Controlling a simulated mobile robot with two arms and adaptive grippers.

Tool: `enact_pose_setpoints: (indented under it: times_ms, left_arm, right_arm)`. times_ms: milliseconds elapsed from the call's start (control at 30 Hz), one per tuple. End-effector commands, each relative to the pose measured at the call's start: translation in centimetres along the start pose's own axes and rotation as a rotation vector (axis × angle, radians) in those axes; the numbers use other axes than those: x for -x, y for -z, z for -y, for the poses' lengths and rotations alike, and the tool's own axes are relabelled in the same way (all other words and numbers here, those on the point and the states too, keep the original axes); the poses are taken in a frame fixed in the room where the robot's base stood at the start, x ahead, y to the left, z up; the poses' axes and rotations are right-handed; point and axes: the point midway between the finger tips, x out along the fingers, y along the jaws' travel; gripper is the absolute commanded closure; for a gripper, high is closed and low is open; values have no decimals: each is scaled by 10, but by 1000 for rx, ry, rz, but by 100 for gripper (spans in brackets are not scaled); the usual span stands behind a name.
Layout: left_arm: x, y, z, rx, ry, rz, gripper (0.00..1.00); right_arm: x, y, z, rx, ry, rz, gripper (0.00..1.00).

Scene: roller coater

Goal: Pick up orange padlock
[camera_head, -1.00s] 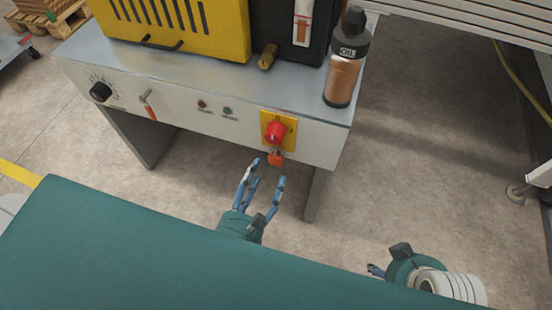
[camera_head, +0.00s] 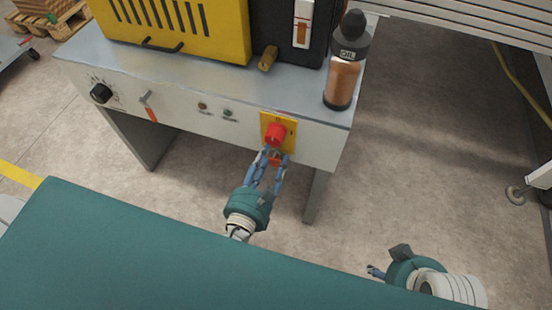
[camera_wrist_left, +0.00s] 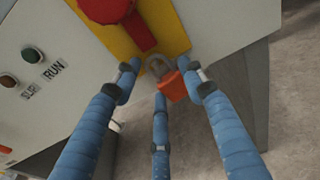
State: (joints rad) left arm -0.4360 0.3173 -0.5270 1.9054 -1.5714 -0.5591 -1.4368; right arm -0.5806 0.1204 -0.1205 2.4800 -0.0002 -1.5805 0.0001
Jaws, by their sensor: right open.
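The orange padlock (camera_wrist_left: 172,86) hangs by its grey shackle under the red rotary switch (camera_wrist_left: 130,20) on the yellow plate at the machine's front. In the head view the padlock (camera_head: 275,158) is partly hidden by my left gripper (camera_head: 274,156). In the left wrist view the fingers of my left gripper (camera_wrist_left: 160,78) stand apart around the padlock. The right finger is close against it or touching; a gap shows on the left. The third finger is below. My right gripper (camera_head: 376,271) is low at the right, partly seen, open and away from the padlock.
The grey machine table (camera_head: 200,85) carries a yellow housing (camera_head: 180,25), an oil bottle (camera_head: 343,75) and a brass padlock-like piece (camera_head: 268,58). A black knob (camera_head: 101,93) and buttons sit on its front. Open floor lies to the right.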

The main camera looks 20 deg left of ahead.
Motion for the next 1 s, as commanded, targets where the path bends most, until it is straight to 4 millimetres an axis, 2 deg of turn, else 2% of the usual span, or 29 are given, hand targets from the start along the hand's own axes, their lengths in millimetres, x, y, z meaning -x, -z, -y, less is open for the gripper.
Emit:
enact_pose_setpoints:
  times_ms: [367,567,600,667,867,1000]
  left_arm:
    - [0,-2,0,0,0,0,88]
    - [3,-20,0,2,0,0,88]
    - [10,-12,0,-1,1,-5,88]
    - [20,-10,0,-1,0,-5,88]
    - [67,-2,0,-4,2,-6,88]
    - [106,3,0,-2,3,-6,88]
  right_arm:
    - [1,1,0,0,0,-1,51]
    - [6,6,0,0,0,-5,51]
    - [-4,3,0,0,0,1,51]
    - [-7,-1,-1,0,-1,13,51]
    - [5,4,0,0,-1,-9,51]
    - [4,4,0,0,0,-10,51]
